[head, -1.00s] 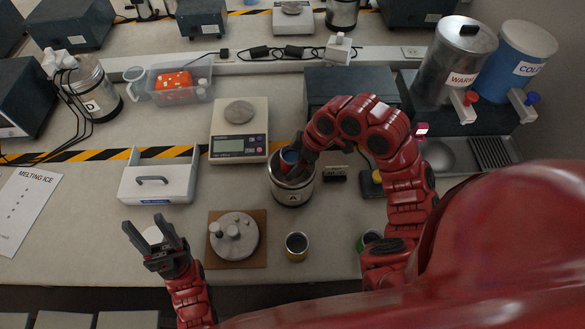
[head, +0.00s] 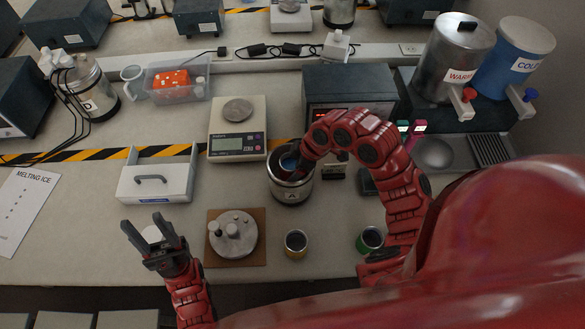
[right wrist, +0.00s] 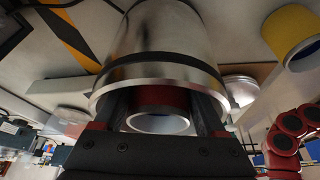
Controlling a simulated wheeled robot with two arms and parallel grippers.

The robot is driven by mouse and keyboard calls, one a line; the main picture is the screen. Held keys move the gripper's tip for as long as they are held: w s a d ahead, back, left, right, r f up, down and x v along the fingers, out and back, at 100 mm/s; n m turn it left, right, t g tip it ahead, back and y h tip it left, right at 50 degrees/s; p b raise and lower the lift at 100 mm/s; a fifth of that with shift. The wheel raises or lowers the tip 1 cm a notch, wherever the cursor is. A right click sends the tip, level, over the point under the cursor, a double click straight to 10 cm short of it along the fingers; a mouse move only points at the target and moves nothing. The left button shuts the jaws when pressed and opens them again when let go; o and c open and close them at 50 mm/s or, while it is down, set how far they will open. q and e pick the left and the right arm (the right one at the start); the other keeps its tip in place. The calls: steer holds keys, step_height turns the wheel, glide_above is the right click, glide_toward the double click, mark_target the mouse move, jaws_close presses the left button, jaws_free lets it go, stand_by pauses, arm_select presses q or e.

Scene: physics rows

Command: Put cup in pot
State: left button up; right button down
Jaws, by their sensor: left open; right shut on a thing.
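A metal pot (head: 291,191) marked "A" stands upright right of the table's middle; its wall also shows in the right wrist view (right wrist: 160,45). A red cup (right wrist: 160,97) with a pale rim is inside the pot's mouth; its bluish opening (head: 289,163) shows in the head view. My right gripper (right wrist: 160,120) reaches into the pot's mouth, shut on the cup with a dark finger on either side. Whether the cup touches the pot's bottom is hidden. My left gripper (head: 153,240) is open and empty at the front left.
A yellow cup (head: 296,243) and a green cup (head: 370,240) stand near the front edge. A round metal plate with weights on a brown board (head: 222,261) is left of them. A scale (head: 238,148), a white caddy (head: 157,187) and dark-boxed equipment (head: 350,88) stand around the pot.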

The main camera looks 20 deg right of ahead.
steer(key=shift+c, duration=1.2)
jaws_free()
steer(key=shift+r, duration=0.1)
